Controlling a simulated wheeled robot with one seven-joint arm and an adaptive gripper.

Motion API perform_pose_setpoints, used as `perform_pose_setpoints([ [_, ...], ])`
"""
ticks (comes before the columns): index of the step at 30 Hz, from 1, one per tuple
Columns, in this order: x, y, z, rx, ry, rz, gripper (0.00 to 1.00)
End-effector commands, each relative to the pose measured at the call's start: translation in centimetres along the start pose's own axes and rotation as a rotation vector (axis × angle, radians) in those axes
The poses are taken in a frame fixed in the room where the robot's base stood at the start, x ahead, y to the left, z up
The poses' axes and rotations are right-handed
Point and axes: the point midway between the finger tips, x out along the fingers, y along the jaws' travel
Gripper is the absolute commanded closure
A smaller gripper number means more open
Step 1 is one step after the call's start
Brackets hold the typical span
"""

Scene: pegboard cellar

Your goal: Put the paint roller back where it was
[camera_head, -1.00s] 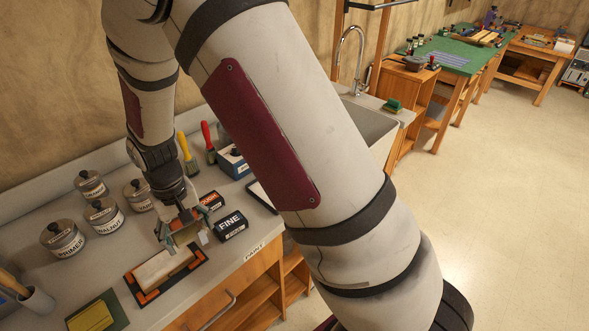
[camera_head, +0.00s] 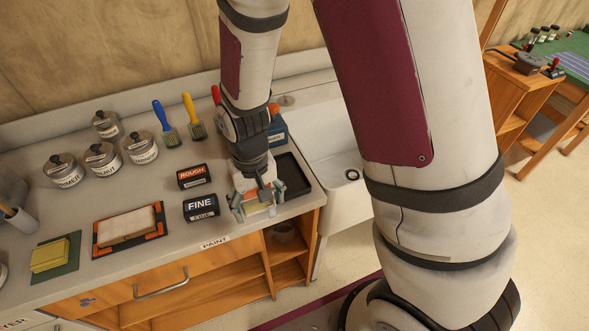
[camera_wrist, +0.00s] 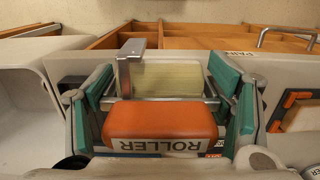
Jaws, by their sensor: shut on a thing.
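My gripper (camera_head: 254,203) is shut on the paint roller, over the front of the counter just left of the black tray (camera_head: 293,177). In the wrist view, my gripper (camera_wrist: 163,88) has its teal finger pads on either side of the paint roller (camera_wrist: 160,120). The paint roller shows an orange block-like part lettered ROLLER, a cream sleeve beyond it and a metal frame. In the head view the roller is mostly hidden by my gripper. I cannot tell whether it touches the counter.
The FINE box (camera_head: 201,207) stands close left of my gripper, with the ROUGH box (camera_head: 193,176) behind it. A pale block lies on an orange-cornered black mat (camera_head: 160,235) further left. A sink (camera_head: 345,160) is at the right.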

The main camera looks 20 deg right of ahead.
Motion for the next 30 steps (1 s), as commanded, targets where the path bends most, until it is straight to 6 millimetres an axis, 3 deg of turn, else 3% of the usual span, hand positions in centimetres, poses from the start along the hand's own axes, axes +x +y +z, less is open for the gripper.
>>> perform_pose_setpoints([
  [5,0.1,1.7,-1.9,0.007,0.001,0.000,0.57],
  [18,0.8,8.2,-9.8,0.005,0.001,0.000,0.57],
  [28,1.1,10.2,-12.3,0.003,0.001,0.000,0.57],
  [30,2.0,10.2,-12.1,0.001,-0.004,0.000,0.57],
])
